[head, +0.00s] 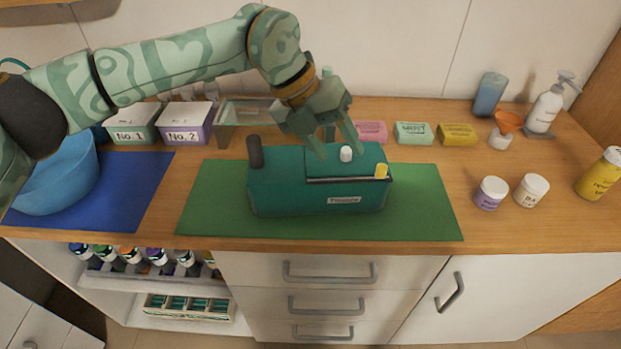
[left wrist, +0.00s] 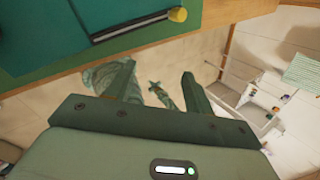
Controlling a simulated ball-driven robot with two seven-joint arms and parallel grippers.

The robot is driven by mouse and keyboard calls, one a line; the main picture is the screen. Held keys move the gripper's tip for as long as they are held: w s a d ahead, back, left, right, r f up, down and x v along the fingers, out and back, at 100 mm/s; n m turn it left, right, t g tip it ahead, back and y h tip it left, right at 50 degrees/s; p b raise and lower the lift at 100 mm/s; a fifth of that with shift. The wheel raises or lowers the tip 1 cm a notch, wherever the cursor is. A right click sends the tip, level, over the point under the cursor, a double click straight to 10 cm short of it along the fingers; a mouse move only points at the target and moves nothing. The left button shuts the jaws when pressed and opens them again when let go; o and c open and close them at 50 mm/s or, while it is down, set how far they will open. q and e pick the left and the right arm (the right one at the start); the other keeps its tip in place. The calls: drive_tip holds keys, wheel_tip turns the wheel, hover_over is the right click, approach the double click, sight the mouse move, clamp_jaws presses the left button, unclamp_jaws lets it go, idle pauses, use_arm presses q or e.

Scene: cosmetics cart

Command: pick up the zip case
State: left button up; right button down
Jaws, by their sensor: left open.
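The zip case (head: 270,195) is a dark teal box with a label on its front, a dark slot line and a yellow tab (head: 381,172) at the slot's right end. It sits on the green mat (head: 425,215) at the middle of the counter. A white cap and a dark cylinder show at its top. My left gripper (head: 338,150) is open and empty, above the case's back and top as seen in the head view. In the left wrist view the case (left wrist: 50,35) and yellow tab (left wrist: 177,14) lie at the top, beyond the open fingers (left wrist: 158,82). My right gripper is not in view.
A blue bowl (head: 62,185) stands on a blue mat at left. Boxes No.1 (head: 130,135) and No.2 (head: 182,136) stand behind. Several soap bars line the back. The mat's right end and nearby counter are clear.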

use_arm(q)
drive_tip(key=w+a+r+n+t+y, duration=0.1)
drive_tip(key=w+a+r+n+y, duration=0.2)
drive_tip(key=a, duration=0.4)
wheel_tip(320, 180, up, 6)
drive_tip(key=n+t+y, duration=0.1)
drive_tip(key=n+y, duration=0.1)
drive_tip(key=y, duration=0.1)
hover_over(253, 139)
drive_tip(key=f, duration=0.3)
drive_tip(key=f+b, duration=0.1)
drive_tip(key=f, duration=0.3)
drive_tip(key=f+b, duration=0.1)
drive_tip(key=f, duration=0.2)
drive_tip(key=shift+w+f, duration=0.15)
drive_tip(key=shift+w, duration=0.15)
wheel_tip(253, 139, down, 6)
drive_tip(key=shift+a+b, duration=0.1)
drive_tip(key=shift+b, duration=0.55)
drive_tip(key=shift+s, duration=0.1)
drive_tip(key=shift+c, duration=0.3)
clamp_jaws()
